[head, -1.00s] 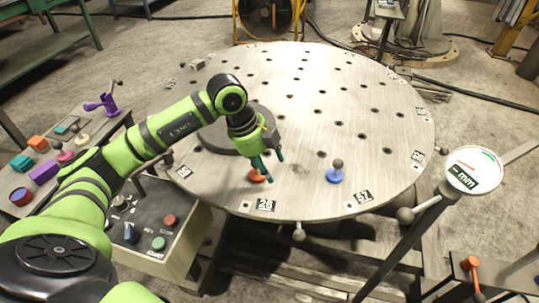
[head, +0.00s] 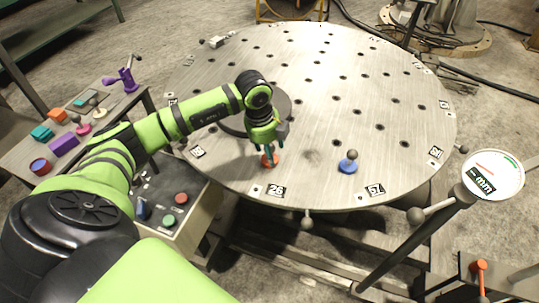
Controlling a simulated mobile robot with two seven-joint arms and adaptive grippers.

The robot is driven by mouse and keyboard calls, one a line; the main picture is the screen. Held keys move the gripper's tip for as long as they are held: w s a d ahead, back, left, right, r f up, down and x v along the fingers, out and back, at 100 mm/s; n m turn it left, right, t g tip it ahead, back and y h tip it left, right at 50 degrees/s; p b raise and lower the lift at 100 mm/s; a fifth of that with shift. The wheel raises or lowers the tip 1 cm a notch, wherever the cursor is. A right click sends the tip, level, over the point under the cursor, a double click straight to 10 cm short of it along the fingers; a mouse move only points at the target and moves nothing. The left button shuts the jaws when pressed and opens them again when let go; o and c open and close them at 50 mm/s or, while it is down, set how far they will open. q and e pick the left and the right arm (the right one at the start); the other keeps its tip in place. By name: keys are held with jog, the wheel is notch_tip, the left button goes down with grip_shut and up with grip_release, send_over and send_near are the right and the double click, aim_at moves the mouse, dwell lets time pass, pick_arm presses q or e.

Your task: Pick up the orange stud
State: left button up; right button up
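The orange stud (head: 269,161) stands on the round perforated metal table (head: 330,190), near its front edge above the number 26 plate. My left gripper (head: 270,153) points down at it, its dark teal fingers at the stud's upper part. The fingers hide the top of the stud, and I cannot tell whether they are closed on it. A similar blue stud (head: 348,166) with a dark ball knob stands to the right on the same table, apart from the gripper. My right gripper is out of view.
A control box with red (head: 182,198) and green buttons sits below my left arm. A side bench at left holds a purple clamp (head: 127,80) and small coloured parts. A round gauge (head: 493,175) on a post stands at right. The table's right half is mostly clear.

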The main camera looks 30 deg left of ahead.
pick_arm(q)
grip_shut()
jog(key=shift+r, duration=0.15)
notch_tip(320, 180, up, 4)
jog(key=shift+w+r+b, duration=0.1)
jog(key=shift+b, duration=0.3)
jog(key=w+d+r, duration=0.1)
jog(key=d+r, duration=0.2)
jog(key=d, duration=0.2)
jog(key=d+r+b, duration=0.1)
jog(key=d+r, duration=0.2)
jog(key=d, duration=0.3)
jog(key=shift+w+d+r, duration=0.3)
jog(key=shift+w+r, duration=0.05)
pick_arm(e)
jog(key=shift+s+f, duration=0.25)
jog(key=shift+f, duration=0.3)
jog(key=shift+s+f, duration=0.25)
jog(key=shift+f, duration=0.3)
